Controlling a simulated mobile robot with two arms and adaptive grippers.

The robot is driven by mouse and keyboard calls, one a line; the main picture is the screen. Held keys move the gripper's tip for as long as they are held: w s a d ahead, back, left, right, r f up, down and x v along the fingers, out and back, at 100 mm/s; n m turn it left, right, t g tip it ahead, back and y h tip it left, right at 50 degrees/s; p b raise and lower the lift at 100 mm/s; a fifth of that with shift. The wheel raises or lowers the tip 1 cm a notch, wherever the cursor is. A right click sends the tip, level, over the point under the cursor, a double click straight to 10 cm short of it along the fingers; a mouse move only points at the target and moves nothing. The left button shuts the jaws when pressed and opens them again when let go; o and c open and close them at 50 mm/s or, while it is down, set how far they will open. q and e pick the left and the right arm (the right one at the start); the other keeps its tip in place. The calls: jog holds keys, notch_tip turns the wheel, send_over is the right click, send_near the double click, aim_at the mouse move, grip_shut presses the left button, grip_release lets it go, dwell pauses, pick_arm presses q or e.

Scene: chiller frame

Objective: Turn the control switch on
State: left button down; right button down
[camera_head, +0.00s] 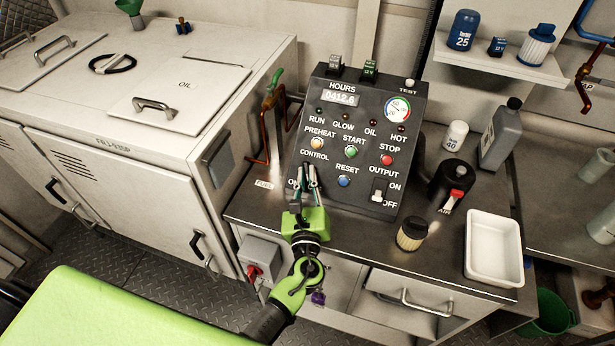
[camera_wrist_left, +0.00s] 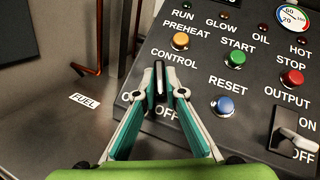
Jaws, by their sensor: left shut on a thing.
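The dark control panel (camera_head: 335,122) stands on the metal bench, and its CONTROL label shows at the lower left. My left gripper (camera_head: 308,168) is at that corner of the panel, below the label. In the left wrist view, the left gripper (camera_wrist_left: 159,78) has its fingertips closed around the small dark control switch (camera_wrist_left: 159,92). The fingers hide most of the switch and part of its ON/OFF lettering, so I cannot tell its position. My right gripper is not in view.
The blue RESET button (camera_head: 344,182) and green START button (camera_head: 351,152) are right of the left gripper. The output switch (camera_head: 378,196) is further right. A filter (camera_head: 412,234) and white tray (camera_head: 494,248) stand on the bench. A copper pipe (camera_head: 266,130) rises left of the panel.

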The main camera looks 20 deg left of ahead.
pick_arm(q)
jog(key=m+h, duration=0.1)
jog(key=m+t+h+b, duration=0.1)
jog(key=m, duration=0.1)
jog(key=m+h, duration=0.1)
jog(key=shift+a+f+m+h, duration=0.2)
jog(key=shift+a+m+h, duration=0.1)
jog(key=shift+m, duration=0.1)
jog(key=m+h+b, duration=0.2)
jog(key=m+h, duration=0.1)
jog(key=m, duration=0.1)
jog(key=shift+a, duration=0.1)
jog(key=m+g+h+b, duration=0.1)
jog(key=m+h+b, duration=0.1)
jog(key=m+h, duration=0.2)
jog(key=shift+a, duration=0.2)
jog(key=shift+r+m+g+h+b, duration=0.1)
jog(key=shift+m+g+h+b, duration=0.4)
jog(key=shift+m+h+b, duration=0.7)
jog(key=shift+m, duration=0.3)
jog(key=c, duration=2.1)
grip_release()
jog(key=shift+r, duration=0.1)
